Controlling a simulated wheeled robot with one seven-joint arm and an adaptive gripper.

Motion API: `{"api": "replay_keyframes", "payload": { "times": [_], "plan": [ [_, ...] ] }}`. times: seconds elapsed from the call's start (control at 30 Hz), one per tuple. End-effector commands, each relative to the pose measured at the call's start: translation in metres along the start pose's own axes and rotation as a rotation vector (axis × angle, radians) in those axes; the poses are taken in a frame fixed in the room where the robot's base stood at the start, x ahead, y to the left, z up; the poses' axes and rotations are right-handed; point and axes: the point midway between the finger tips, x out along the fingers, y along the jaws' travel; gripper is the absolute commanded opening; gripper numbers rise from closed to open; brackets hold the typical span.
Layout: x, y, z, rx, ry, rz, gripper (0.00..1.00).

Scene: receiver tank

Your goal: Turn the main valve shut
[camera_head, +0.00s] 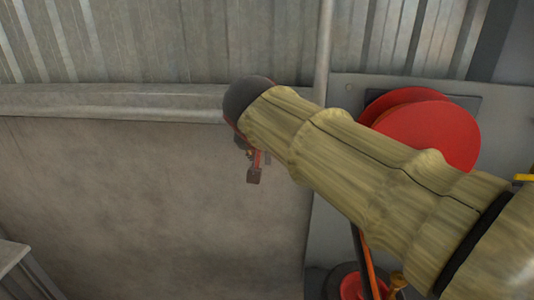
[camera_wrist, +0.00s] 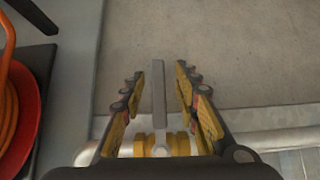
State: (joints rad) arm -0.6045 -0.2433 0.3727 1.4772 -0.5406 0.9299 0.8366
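In the wrist view a flat grey lever (camera_wrist: 159,92) stands up between the two fingers of my gripper (camera_wrist: 160,78). At its lower end are yellow rounded parts (camera_wrist: 160,148) by a pale pipe; this looks like the main valve with its handle. My gripper is open, with a gap visible on both sides of the lever. I cannot tell how deep the lever sits between the fingers. In the head view my arm crosses from lower right to upper centre, and only a small dark and reddish part of my gripper (camera_head: 254,172) shows below its end. The valve is hidden there.
A red hose reel (camera_head: 425,128) stands right of and behind my arm; it also shows at the left of the wrist view (camera_wrist: 24,118) with orange hose (camera_wrist: 8,95). The pale pipe (camera_wrist: 275,142) runs across below. A concrete surface (camera_head: 130,200) fills the left, clear.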

Motion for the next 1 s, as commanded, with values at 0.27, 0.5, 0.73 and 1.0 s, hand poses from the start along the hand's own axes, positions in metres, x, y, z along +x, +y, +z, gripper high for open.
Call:
{"api": "replay_keyframes", "payload": {
  "times": [0.27,0.5,0.73,1.0],
  "plan": [
    [-0.015,-0.001,-0.001,0.000,0.003,-0.002,0.31],
    [-0.062,-0.001,-0.001,0.000,0.003,-0.004,0.31],
    [-0.102,-0.002,-0.001,0.000,0.002,-0.003,0.31],
    [-0.119,-0.001,0.000,0.000,-0.001,0.000,0.31]
  ]
}}
